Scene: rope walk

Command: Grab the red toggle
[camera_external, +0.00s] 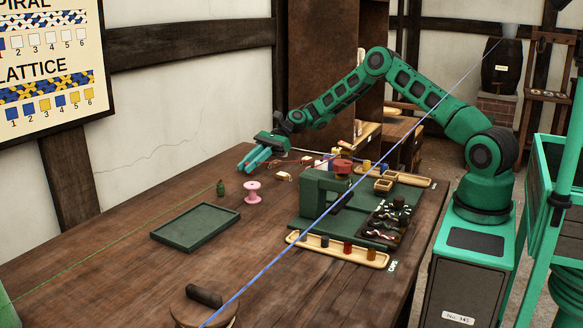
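My gripper (256,158) is above the far left part of the table, fingers pointing down and left. Its teal fingers look parted, with nothing seen between them. I cannot tell for certain which thing is the red toggle. A small red piece (347,247) stands in the front wooden tray (370,259), among dark and yellowish pieces. A larger red-brown part (342,166) sits at the top of the green press (322,190). My gripper is apart from both, to their left and farther back. The far wooden tray (413,180) holds small yellow and blue pieces, partly hidden.
A pink spool (252,192), a small green bottle (220,188) and an empty green tray (195,227) stand on the table (110,260). A dark tray (390,225) holds cords. A blue line (272,256) crosses the view in front. The table's left side is largely clear.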

